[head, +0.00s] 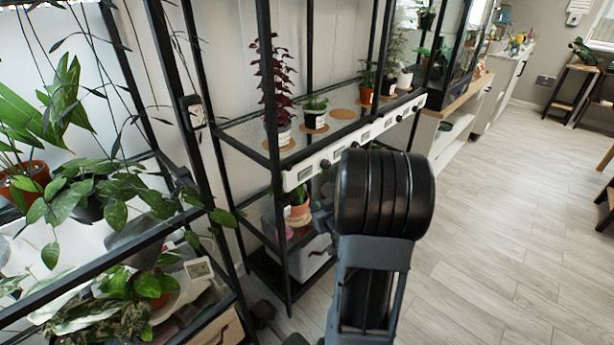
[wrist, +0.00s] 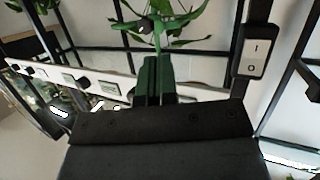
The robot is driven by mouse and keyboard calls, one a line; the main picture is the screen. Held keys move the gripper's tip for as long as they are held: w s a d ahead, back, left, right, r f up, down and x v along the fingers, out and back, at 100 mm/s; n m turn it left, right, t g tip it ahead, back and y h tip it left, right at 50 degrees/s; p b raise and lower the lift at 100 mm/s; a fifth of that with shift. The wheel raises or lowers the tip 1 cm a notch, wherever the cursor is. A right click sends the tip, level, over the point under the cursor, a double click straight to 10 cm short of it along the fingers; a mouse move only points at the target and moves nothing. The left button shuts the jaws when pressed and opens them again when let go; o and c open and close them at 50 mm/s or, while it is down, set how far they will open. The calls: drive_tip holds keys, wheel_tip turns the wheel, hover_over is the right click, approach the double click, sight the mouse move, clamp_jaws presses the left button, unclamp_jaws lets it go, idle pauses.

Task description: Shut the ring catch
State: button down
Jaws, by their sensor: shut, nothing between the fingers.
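I cannot make out the ring catch in either view. A white rail (head: 352,139) with several dark knobs and small plates runs along the front of the middle shelf. It also shows in the wrist view, slanting in from the left (wrist: 50,72). My gripper (wrist: 155,60) is shut and empty at the middle of the wrist view, with green leaves just beyond its tips. In the head view my arm hides the gripper and part of the shelf behind it.
A white switch box (wrist: 255,52) sits on a dark post right of my gripper. A dark red plant (head: 271,85) stands on the glass shelf. A leafy plant stand (head: 90,255) fills the left. The wooden floor (head: 500,230) at right is clear.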

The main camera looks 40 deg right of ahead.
drive_tip(key=w+d+f+t, duration=0.1)
drive_tip(key=w+d+t, duration=0.1)
drive_tip(key=w, duration=1)
drive_tip(key=shift+w+d+f+y, duration=0.15)
drive_tip(key=shift+d+y, duration=0.15)
drive_tip(key=shift+d, duration=0.45)
